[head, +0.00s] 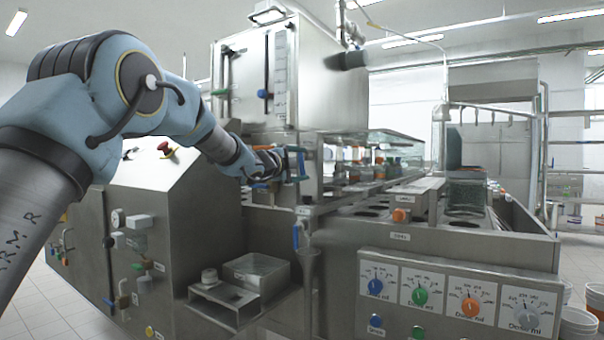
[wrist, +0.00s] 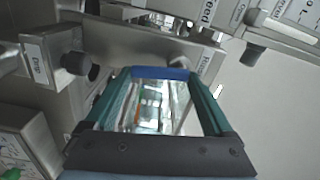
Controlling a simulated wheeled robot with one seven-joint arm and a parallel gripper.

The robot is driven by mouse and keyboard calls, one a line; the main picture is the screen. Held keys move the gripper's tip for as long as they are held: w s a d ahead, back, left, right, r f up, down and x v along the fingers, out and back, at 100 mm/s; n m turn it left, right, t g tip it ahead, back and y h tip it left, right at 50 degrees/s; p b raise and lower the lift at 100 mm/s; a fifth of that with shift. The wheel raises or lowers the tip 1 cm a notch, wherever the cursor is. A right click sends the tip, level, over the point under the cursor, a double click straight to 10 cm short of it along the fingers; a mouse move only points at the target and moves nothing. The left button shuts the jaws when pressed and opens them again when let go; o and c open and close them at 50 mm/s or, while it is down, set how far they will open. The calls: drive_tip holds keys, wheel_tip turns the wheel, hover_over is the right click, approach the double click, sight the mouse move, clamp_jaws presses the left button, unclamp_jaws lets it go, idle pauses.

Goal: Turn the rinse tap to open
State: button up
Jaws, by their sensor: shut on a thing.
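My gripper (head: 296,164) is at the end of my outstretched arm, by the left end of the machine's clear-walled section. In the wrist view its two teal fingers (wrist: 160,82) reach forward, with a blue bar (wrist: 160,73) spanning between their tips. The gripper is shut on this blue bar; I cannot tell whether it is the rinse tap's handle. In the head view a small blue-handled tap (head: 296,238) hangs lower down, above a funnel-like pipe (head: 308,262), apart from the gripper.
A steel tank (head: 310,80) with a blue and a green handle rises behind the gripper. A sloped cabinet (head: 165,235) with knobs stands left, and a dial panel (head: 455,300) lower right. A dark knob (wrist: 75,63) and steel brackets crowd the left of the wrist view.

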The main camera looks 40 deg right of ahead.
drive_tip(key=shift+w+f+m+b, duration=0.15)
drive_tip(key=shift+m+b, duration=0.35)
drive_tip(key=shift+m, duration=0.3)
drive_tip(key=o, duration=1.1)
drive_tip(key=shift+a, duration=0.1)
drive_tip(key=b+v, duration=0.2)
drive_tip(key=v, duration=0.8)
drive_tip(key=shift+a, duration=0.35)
